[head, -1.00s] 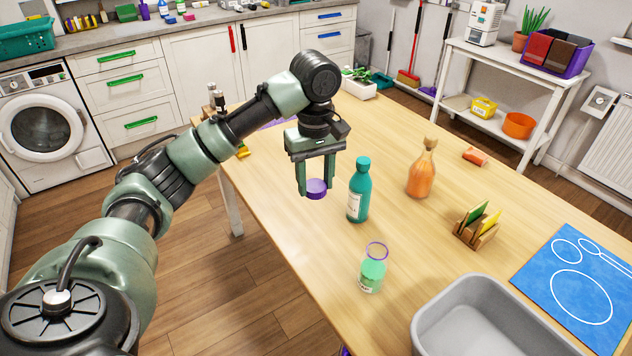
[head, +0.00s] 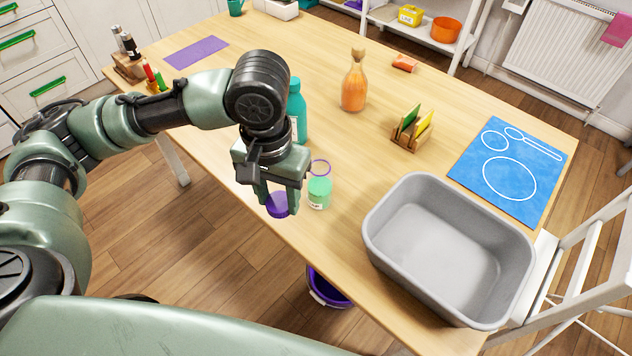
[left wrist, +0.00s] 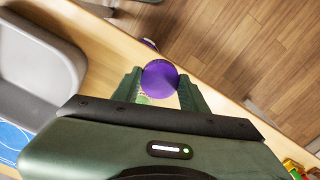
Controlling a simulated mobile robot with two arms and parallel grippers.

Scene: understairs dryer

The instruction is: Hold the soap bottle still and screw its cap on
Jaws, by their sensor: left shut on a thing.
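My left gripper (head: 278,197) is shut on a purple round cap (head: 277,206) and holds it near the table's front edge. The cap also shows between the fingers in the left wrist view (left wrist: 160,77). A small clear bottle with green liquid (head: 319,191), which looks like the soap bottle, stands upright on the table just right of the gripper. It has a purple ring at its open top and a pale label. The cap is apart from it. In the left wrist view a bit of green shows below the cap, mostly hidden. My right gripper is not in view.
A teal bottle (head: 298,108) stands behind the gripper, partly hidden. An orange bottle (head: 355,85) and a wooden holder (head: 411,132) stand farther back. A grey basin (head: 385,235) is to the right, near a blue mat (head: 540,180). A purple bucket (head: 328,290) is below the table edge.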

